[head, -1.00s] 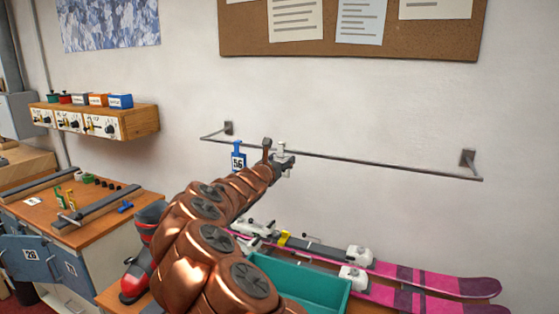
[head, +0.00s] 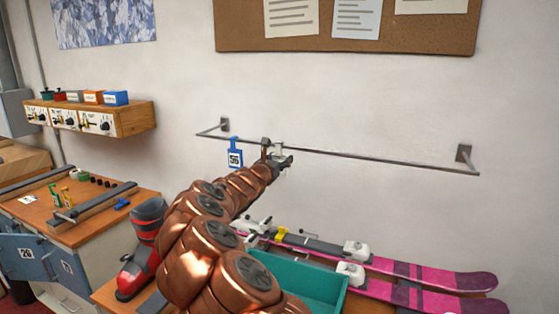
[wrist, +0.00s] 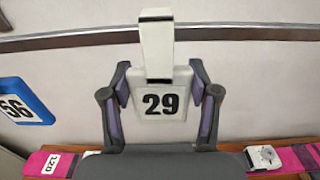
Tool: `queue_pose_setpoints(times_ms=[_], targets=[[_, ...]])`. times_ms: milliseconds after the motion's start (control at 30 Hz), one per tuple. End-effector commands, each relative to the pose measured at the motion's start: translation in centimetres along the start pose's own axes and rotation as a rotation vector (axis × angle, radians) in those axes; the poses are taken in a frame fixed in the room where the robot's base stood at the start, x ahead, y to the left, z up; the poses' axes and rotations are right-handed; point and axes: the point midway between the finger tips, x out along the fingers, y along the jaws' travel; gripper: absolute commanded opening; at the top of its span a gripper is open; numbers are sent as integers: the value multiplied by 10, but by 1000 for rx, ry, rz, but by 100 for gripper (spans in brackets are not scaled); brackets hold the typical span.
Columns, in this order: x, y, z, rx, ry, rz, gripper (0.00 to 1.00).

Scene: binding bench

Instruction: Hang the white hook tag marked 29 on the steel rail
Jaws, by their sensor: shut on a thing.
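The white hook tag marked 29 (wrist: 162,101) is upright between the two fingers of my gripper (wrist: 160,92), which is shut on its sides. Its white hook rises across the steel rail (wrist: 255,33) in the wrist view, with its top above the rail. I cannot tell whether the hook is over the rail or only in front of it. In the head view my gripper (head: 283,160) is close to the steel rail (head: 380,160), left of its middle, and little of the white tag (head: 279,147) shows.
A blue tag marked 56 (head: 235,157) hangs on the rail left of my gripper; it also shows in the wrist view (wrist: 22,101). The rail right of my gripper is bare. Below are pink skis (head: 430,279) and a teal bin (head: 330,293).

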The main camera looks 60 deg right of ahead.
Motion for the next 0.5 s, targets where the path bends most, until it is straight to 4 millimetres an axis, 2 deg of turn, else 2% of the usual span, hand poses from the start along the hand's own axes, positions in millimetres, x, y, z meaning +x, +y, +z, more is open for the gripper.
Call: queue_pose_setpoints(times_ms=[100,133,400,500], targets=[[0,0,0,0,0,0,34],[0,0,0,0,0,0,63],[0,0,0,0,0,0,90],[0,0,0,0,0,0,90]])
